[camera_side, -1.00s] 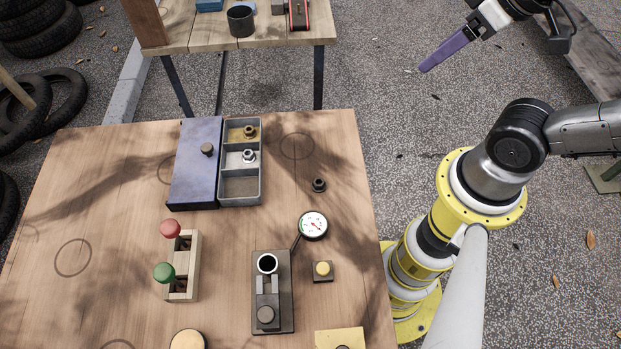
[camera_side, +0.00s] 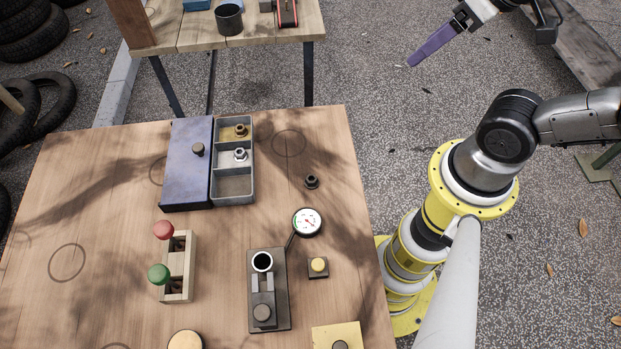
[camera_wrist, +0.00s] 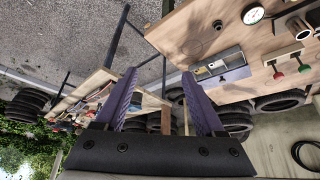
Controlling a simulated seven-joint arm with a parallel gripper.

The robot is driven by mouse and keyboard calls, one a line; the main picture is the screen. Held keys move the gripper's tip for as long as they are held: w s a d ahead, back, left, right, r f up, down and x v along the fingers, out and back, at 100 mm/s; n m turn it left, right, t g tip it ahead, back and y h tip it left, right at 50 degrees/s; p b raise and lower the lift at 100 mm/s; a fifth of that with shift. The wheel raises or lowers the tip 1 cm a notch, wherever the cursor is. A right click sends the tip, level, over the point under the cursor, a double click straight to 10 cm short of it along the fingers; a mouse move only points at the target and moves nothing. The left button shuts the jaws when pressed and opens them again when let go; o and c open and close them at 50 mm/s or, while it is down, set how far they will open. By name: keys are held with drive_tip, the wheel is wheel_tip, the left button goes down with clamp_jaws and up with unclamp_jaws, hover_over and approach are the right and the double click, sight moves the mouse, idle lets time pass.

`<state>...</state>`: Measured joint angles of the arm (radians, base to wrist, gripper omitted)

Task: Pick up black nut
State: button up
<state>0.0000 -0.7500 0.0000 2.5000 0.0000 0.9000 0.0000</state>
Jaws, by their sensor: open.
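The black nut (camera_side: 312,182) lies on the wooden table, right of the grey sectioned tray (camera_side: 233,199) and above the gauge. It also shows as a small dark shape in the wrist view (camera_wrist: 218,24). The tray holds a brown nut (camera_side: 240,131) in its top section and a silver nut (camera_side: 240,154) in its middle section; the lowest section looks empty. My gripper (camera_side: 412,62) is up and to the right, beyond the table's right edge, apart from the nut. In the wrist view its two purple fingers (camera_wrist: 158,100) are spread wide with nothing between them.
A purple-blue lid or box (camera_side: 187,175) with a knob adjoins the tray. A dial gauge (camera_side: 307,222), a black fixture (camera_side: 282,310), a yellow button (camera_side: 318,265) and red and green levers (camera_side: 178,290) stand nearby. A second table (camera_side: 185,36) is behind. Bare wood surrounds the nut.

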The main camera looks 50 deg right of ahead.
idle(0.4)
drive_tip(key=n+g+y, duration=0.2)
drive_tip(key=n+g, duration=0.4)
drive_tip(key=n, duration=1.1)
hover_over(312, 178)
drive_tip(key=f, duration=2)
drive_tip(key=shift+d+f, duration=0.15)
drive_tip(key=shift+d, duration=0.15)
drive_tip(key=shift+t, duration=0.3)
drive_tip(key=shift+a+f, duration=0.2)
drive_tip(key=shift+f, duration=2.6)
clamp_jaws()
